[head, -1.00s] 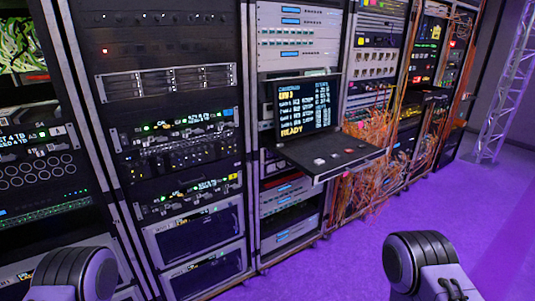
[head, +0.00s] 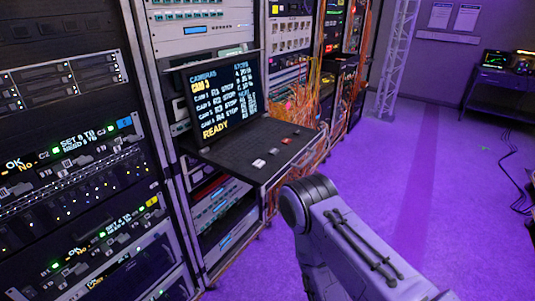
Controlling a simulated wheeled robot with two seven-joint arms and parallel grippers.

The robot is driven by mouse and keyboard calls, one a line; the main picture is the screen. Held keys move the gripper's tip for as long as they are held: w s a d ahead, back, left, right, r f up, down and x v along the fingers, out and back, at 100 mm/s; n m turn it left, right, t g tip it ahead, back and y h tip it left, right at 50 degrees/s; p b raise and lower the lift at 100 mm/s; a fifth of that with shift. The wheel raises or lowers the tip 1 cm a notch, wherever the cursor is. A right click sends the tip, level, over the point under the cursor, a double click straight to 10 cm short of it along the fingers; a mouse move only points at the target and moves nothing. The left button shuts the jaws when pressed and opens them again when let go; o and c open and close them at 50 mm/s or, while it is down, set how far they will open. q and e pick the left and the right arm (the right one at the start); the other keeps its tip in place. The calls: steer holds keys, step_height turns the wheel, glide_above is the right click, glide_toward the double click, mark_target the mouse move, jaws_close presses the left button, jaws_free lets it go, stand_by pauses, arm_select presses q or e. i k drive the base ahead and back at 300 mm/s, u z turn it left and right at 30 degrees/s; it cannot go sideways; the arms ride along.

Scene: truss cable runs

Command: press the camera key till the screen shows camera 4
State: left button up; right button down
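The screen (head: 222,99) stands at the back of a pull-out console in the rack. It is lit and reads "CAMERAS", "CAM 3", several camera rows and "READY". The dark console shelf (head: 240,140) juts out below it. A grey arm of mine is at the lower middle right, in front of the shelf's right end. Neither gripper shows.
Tall equipment racks (head: 62,120) fill the left side. Orange cables (head: 318,90) hang just right of the console. Purple floor (head: 460,190) is open on the right. A truss tower (head: 396,60) and a table (head: 500,95) with gear stand farther back.

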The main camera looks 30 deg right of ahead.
mark_target(259, 164)
steer(key=z, duration=0.45)
steer(key=i, duration=0.5)
steer(key=z, duration=0.45)
